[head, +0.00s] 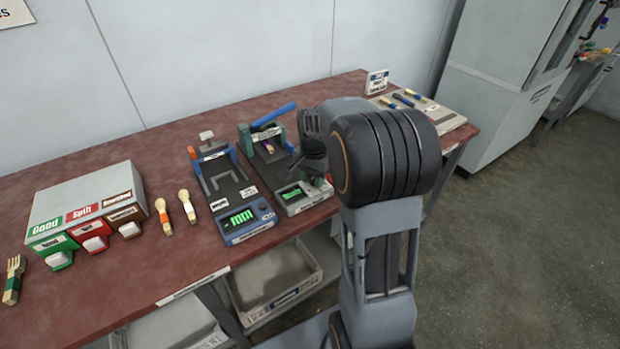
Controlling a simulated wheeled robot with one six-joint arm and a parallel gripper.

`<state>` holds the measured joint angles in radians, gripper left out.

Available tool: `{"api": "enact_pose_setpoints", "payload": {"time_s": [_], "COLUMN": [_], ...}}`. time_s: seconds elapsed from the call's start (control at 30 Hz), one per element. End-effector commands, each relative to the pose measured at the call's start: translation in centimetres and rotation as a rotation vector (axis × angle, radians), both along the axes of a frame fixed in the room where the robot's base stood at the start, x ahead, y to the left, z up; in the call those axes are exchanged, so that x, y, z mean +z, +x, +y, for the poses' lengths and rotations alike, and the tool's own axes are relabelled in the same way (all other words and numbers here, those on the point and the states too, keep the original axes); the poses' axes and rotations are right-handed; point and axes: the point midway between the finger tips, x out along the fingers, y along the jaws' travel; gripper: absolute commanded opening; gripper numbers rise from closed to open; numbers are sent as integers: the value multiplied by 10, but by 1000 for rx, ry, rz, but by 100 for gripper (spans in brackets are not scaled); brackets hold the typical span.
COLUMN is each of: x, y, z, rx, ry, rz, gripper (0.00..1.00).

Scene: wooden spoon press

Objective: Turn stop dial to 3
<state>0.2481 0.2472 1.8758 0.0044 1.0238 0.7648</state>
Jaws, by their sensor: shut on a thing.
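The press with the blue lever (272,114) and teal posts stands on the red-brown bench, right of a second device. A lit green display (291,194) shows on its front panel; its digits are too small to read. My gripper (316,174) reaches down at the right front of this press, beside the display. It is shut on what appears to be the stop dial there. The dial is mostly hidden by my fingers and wrist, so its setting cannot be read.
A device with a green display (241,218) stands close on the left. Two wooden utensils (164,217) lie beside it. A sorting box (85,205) with Good, Split and a third chute stands further left. A board with several utensils (440,118) lies right, behind my arm.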

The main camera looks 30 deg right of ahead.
Motion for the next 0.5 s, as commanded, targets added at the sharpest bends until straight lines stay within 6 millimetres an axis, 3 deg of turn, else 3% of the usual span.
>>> {"api": "enact_pose_setpoints", "payload": {"time_s": [0.5], "x": [4], "y": [2], "z": [-6], "rx": [419], "ry": [-11], "rz": [-10], "gripper": [10]}}
